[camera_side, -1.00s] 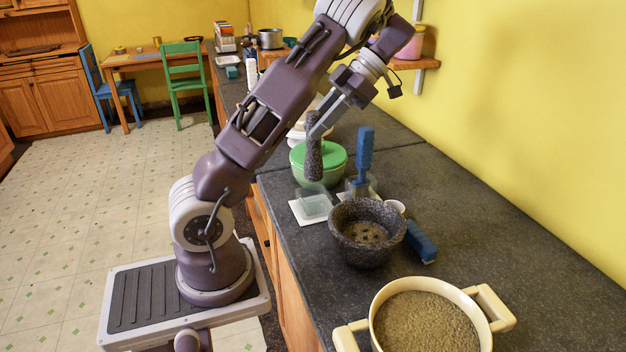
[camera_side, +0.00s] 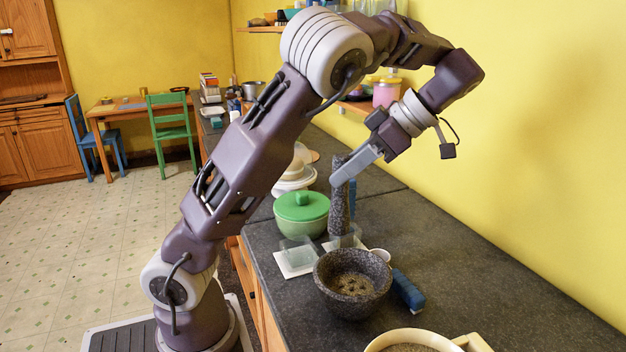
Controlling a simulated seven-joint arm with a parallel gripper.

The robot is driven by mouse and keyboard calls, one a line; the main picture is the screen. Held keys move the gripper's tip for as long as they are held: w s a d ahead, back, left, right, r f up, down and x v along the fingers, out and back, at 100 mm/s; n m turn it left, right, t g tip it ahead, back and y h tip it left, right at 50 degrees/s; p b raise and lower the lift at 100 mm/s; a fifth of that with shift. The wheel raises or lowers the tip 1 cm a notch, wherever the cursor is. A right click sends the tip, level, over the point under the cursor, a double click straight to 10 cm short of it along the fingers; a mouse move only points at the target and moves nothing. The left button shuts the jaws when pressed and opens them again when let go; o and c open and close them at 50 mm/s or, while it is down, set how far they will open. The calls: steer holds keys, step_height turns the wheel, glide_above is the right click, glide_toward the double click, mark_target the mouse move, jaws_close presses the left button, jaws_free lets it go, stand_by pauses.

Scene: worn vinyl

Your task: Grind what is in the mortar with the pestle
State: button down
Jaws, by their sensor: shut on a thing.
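The mortar (camera_side: 352,302) is a dark speckled stone bowl standing upright on the counter. Brownish bits (camera_side: 352,285) lie in its bottom. My gripper (camera_side: 345,170) is shut on the pestle (camera_side: 339,208), a long grey stone rod, near its upper end. The pestle hangs nearly upright. In the picture its lower end shows just above the mortar's back rim, apart from it and in front of a small glass dish. How far it is from the mortar in depth, I cannot tell.
A blue-handled tool (camera_side: 408,291) lies right of the mortar, beside a small white cup (camera_side: 380,254). A lidded green bowl (camera_side: 302,220) and a glass dish (camera_side: 296,254) stand behind left. A cream pot (camera_side: 425,336) is at front. The counter to the right is clear.

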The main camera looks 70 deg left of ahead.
steer(key=d+r+m+t+y, duration=0.2)
steer(key=d+m, duration=0.1)
steer(key=d, duration=0.2)
steer(key=shift+d+r+m, duration=0.25)
steer(key=shift+d+m, duration=0.05)
steer(key=shift+d, duration=0.1)
steer(key=shift+w, duration=0.1)
step_height(320, 180, down, 13)
stand_by(0.4)
steer(key=shift+f, duration=0.55)
stand_by(1.1)
